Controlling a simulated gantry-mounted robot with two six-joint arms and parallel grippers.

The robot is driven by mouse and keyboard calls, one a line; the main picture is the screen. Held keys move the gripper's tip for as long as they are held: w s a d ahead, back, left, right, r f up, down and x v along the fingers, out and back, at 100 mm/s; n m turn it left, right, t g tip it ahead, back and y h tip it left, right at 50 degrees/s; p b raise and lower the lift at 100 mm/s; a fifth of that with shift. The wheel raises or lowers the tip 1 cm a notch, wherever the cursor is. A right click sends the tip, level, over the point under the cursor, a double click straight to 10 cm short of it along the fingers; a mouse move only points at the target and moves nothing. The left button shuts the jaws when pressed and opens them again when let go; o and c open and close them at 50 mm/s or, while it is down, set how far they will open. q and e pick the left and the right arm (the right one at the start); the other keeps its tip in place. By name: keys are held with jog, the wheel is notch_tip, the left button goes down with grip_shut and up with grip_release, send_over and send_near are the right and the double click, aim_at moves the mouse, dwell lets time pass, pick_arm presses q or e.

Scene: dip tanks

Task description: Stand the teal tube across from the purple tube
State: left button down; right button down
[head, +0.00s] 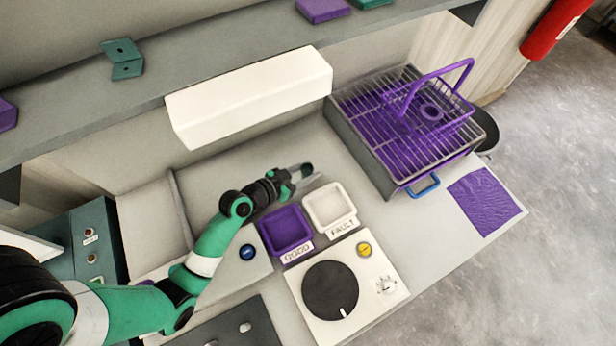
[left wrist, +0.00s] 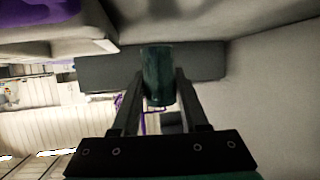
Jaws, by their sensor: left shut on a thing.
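My left gripper (head: 300,175) is shut on the teal tube (left wrist: 157,78), which shows as a dark teal cylinder between the fingers in the left wrist view. In the head view the gripper is over the bench, behind the purple and white trays, and the tube is only a small dark shape at the fingertips. A round purple piece with a hole (head: 430,112) shows at the wire basket on the right; I cannot tell whether it is the purple tube. My right gripper is in neither view.
The metal tank (head: 363,150) holds a wire rack and a purple handle (head: 440,77). A purple tray (head: 287,231) and a white tray (head: 329,205) lie before the gripper. A white box (head: 250,95) juts below the shelf. A dial unit (head: 371,293) stands in front.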

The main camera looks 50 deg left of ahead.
pick_arm(q)
jog(key=shift+w+f, duration=0.15)
jog(key=shift+f, duration=0.1)
notch_tip(320, 180, down, 3)
jog(key=shift+a+f+b, duration=0.1)
jog(key=shift+b, duration=0.7)
jog(key=shift+w, duration=0.1)
jog(key=shift+f, duration=0.15)
jog(key=shift+c, duration=2.1)
grip_release()
